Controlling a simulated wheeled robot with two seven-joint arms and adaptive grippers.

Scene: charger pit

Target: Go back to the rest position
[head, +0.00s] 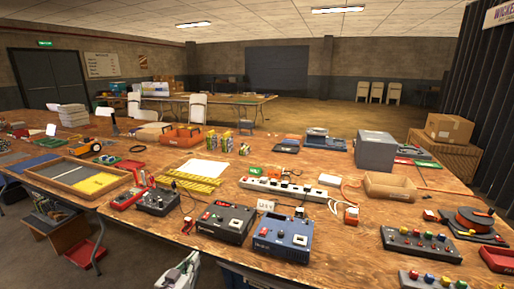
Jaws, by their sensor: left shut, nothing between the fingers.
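My left gripper (187,262) shows at the bottom edge of the head view, left of centre. It is a white and grey shape, shut and empty, low in front of the table's front edge and apart from everything on it. The rest of its arm is cut off by the frame. My right gripper is not in view.
The wooden table (340,262) ahead carries a black charger (222,221), a blue charger (283,239), a white power strip (290,190), a grey box (376,151) and a wooden tray (62,178). The floor at the lower left (130,255) is partly clear.

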